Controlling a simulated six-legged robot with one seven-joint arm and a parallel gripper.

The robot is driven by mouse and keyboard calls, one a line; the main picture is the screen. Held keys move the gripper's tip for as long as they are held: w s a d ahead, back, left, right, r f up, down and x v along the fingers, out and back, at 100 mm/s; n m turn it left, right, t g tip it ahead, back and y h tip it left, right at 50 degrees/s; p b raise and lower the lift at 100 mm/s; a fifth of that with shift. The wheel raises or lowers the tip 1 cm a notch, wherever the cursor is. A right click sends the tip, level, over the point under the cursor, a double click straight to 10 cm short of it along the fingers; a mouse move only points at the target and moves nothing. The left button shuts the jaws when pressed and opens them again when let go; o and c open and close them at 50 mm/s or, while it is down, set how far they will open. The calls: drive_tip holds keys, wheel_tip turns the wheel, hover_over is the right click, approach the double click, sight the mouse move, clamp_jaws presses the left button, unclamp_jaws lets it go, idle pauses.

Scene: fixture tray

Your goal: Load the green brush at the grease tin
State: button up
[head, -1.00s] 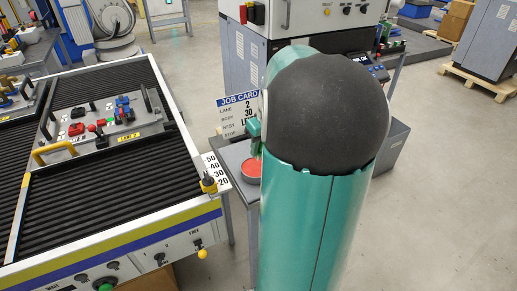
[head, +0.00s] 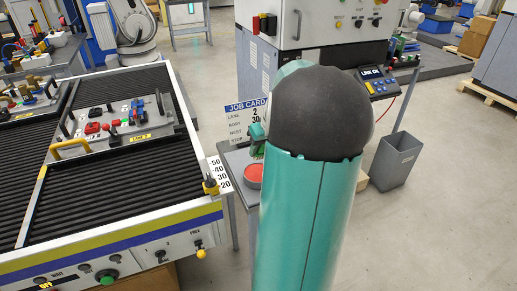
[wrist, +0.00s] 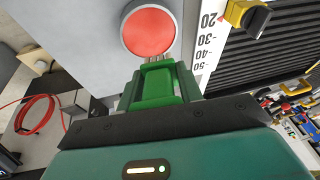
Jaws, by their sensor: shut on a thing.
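The grease tin (head: 253,176) is a round grey tin with a red-orange surface, on a small grey table. In the wrist view the tin (wrist: 148,31) is just beyond my fingertips. My gripper (wrist: 158,84) is shut on the green brush (wrist: 156,92), whose short tip points at the tin's near edge. Whether the tip touches the grease, I cannot tell. In the head view my arm hides most of my gripper (head: 257,138) and the brush; a green part shows above the tin.
A job card (head: 246,116) stands behind the tin. A number scale (head: 219,174) and a yellow-black knob (head: 211,187) edge the roller conveyor (head: 120,185) at left. The conveyor carries a fixture tray (head: 90,150). A red cable (wrist: 38,112) lies left in the wrist view. A grey bin (head: 396,160) stands right.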

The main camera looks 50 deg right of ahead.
drive_tip(key=shift+f, duration=2.85)
drive_tip(key=shift+f, duration=0.6)
drive_tip(key=shift+r, duration=0.1)
drive_tip(key=shift+r, duration=3.5)
drive_tip(key=shift+f, duration=0.1)
